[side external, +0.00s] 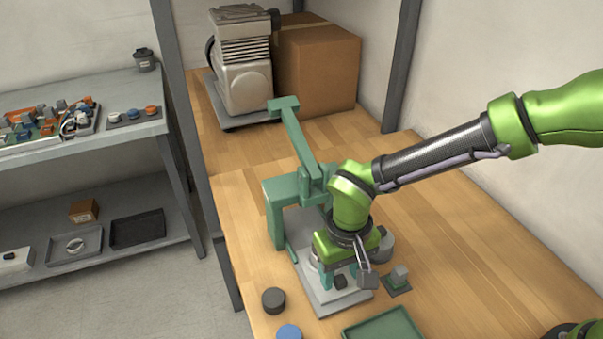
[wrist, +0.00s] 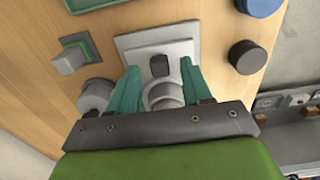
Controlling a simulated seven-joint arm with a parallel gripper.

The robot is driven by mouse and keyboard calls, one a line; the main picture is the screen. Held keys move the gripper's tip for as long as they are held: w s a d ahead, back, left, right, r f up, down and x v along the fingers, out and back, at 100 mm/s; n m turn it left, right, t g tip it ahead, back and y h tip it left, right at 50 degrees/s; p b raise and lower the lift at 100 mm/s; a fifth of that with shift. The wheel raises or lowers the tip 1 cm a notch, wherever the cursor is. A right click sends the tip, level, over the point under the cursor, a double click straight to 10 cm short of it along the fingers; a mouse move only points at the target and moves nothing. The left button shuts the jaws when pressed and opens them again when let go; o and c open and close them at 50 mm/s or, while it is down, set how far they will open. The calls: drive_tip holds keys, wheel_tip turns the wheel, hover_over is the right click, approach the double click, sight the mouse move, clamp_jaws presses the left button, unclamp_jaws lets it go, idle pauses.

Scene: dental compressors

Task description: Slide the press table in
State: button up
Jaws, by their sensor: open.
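The press (side external: 283,198) is a green frame with a long lever (side external: 292,133) raised toward the back. Its press table (side external: 345,302) is a light grey plate that sticks out at the front. It also shows in the wrist view (wrist: 130,42). A dark knob (wrist: 158,65) stands on the plate, with a round grey piece (wrist: 165,94) behind it. My gripper (wrist: 160,68) is open, pointing down over the plate, with one teal finger on each side of the knob. I cannot tell whether a finger touches it. My wrist hides part of the press in the side view.
A dark round puck (side external: 273,300) and a blue one (side external: 289,332) lie left of the plate. A green tray (side external: 383,326) lies in front. A small green-based block (side external: 398,279) stands to the right. A compressor (side external: 242,65) and a cardboard box (side external: 320,68) stand behind.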

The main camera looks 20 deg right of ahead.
drive_tip(key=shift+f, duration=0.55)
clamp_jaws()
